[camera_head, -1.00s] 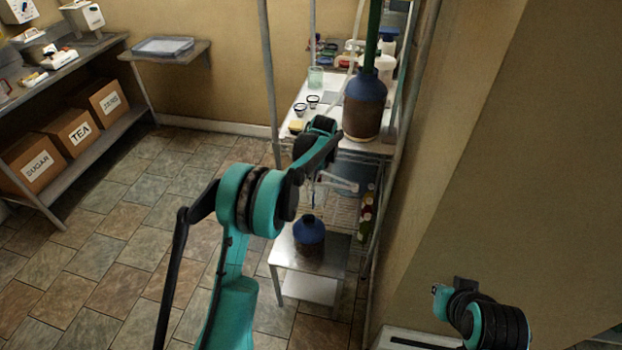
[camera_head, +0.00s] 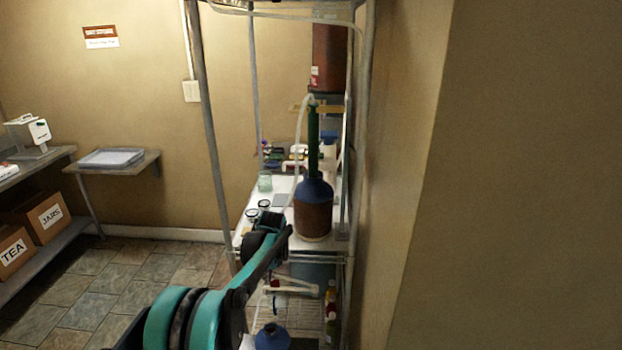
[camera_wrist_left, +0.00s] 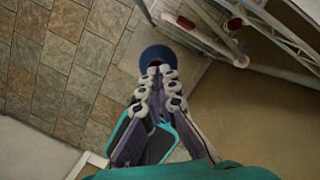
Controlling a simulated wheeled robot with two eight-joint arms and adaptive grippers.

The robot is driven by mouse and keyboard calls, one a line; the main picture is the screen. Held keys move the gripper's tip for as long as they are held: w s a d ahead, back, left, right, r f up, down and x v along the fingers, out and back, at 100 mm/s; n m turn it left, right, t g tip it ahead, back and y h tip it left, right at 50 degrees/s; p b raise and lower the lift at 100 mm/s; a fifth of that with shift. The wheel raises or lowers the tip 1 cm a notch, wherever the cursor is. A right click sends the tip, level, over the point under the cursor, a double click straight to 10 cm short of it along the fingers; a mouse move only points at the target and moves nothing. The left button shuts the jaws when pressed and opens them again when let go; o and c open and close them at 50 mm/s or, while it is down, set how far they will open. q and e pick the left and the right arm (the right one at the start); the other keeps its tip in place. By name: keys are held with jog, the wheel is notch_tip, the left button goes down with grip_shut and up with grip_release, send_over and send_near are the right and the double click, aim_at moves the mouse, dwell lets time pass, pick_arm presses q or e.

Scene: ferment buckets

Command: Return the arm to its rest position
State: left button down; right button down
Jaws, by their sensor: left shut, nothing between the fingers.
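My left arm comes in from the bottom of the head view and bends down in front of the wire rack. Its left gripper (camera_head: 274,298) hangs above a blue-topped vessel (camera_head: 272,337) at the bottom edge of that view. In the left wrist view the fingers of the left gripper (camera_wrist_left: 160,74) are together, with nothing between them. The blue top of the vessel (camera_wrist_left: 157,54) shows just beyond the fingertips; I cannot tell the gap. My right gripper is not in view.
A large blue-and-brown vessel (camera_head: 314,207) with a green column stands on the rack's white shelf (camera_head: 284,187), close to my left arm. Rack posts (camera_head: 209,130) and a wall (camera_head: 400,180) flank the arm. Tiled floor (camera_head: 130,265) at left is open.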

pick_arm(q)
jog(key=s+r+n+t+h, duration=0.1)
jog(key=s+r+n, duration=0.6)
jog(key=s, duration=0.3)
jog(key=s+r+n+t, duration=0.2)
jog(key=s+r+n, duration=0.5)
jog(key=s, duration=0.2)
jog(key=s+f+n+t, duration=0.1)
jog(key=s+f+n, duration=0.1)
jog(key=s+n, duration=0.4)
jog(key=s+d+f+n+t, duration=0.1)
jog(key=s+f+n, duration=0.1)
jog(key=s+n, duration=0.5)
jog(key=s, duration=0.4)
jog(key=shift+s+d+f+n+h, duration=0.3)
jog(key=shift+f+h, duration=0.05)
jog(key=shift+h, duration=0.05)
